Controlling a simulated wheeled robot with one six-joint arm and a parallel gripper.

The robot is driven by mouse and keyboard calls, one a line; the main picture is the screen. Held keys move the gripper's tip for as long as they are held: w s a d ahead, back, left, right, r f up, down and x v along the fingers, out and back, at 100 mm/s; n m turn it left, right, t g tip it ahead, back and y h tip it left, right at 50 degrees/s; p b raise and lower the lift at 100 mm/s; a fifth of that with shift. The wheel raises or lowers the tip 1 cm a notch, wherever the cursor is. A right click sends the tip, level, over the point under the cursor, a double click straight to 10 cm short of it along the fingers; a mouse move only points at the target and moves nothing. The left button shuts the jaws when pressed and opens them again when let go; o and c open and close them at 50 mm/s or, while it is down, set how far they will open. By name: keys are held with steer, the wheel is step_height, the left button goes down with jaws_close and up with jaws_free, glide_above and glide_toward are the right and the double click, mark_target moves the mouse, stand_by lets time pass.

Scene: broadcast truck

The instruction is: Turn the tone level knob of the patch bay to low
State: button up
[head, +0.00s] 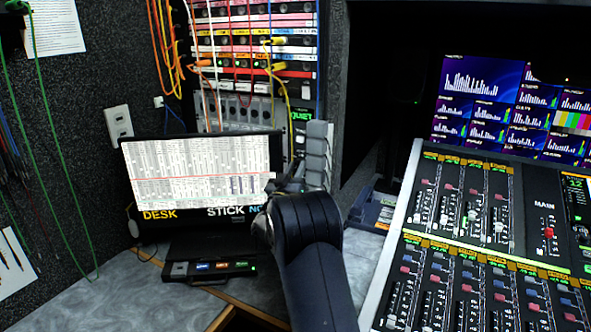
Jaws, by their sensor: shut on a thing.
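The patch bay (253,52) stands at the back, with rows of jacks in pink, orange and yellow strips and several patch cables. My gripper (288,183) is in front of its lower right part, beside the right edge of the screen. It is mostly hidden behind my dark wrist. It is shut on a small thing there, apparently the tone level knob. The knob itself, its pointer and its marks are hidden, so its setting does not show.
A laptop-like screen (205,170) stands left of my arm, with a small black box (210,269) in front. A mixing console (490,230) fills the right side, with monitors (515,110) behind. Grey blocks (318,150) stand right of my gripper. Cables hang at left.

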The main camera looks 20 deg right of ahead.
steer(key=n+t+y+p, duration=0.1)
steer(key=n+y, duration=0.1)
steer(key=n, duration=0.2)
steer(key=n+t+y+p, duration=0.1)
steer(key=n+y, duration=0.1)
steer(key=n, duration=0.2)
steer(key=shift+s+d+r+n, duration=0.1)
steer(key=shift+s+r+n, duration=0.05)
steer(key=shift+n, duration=0.15)
steer(key=o, duration=1)
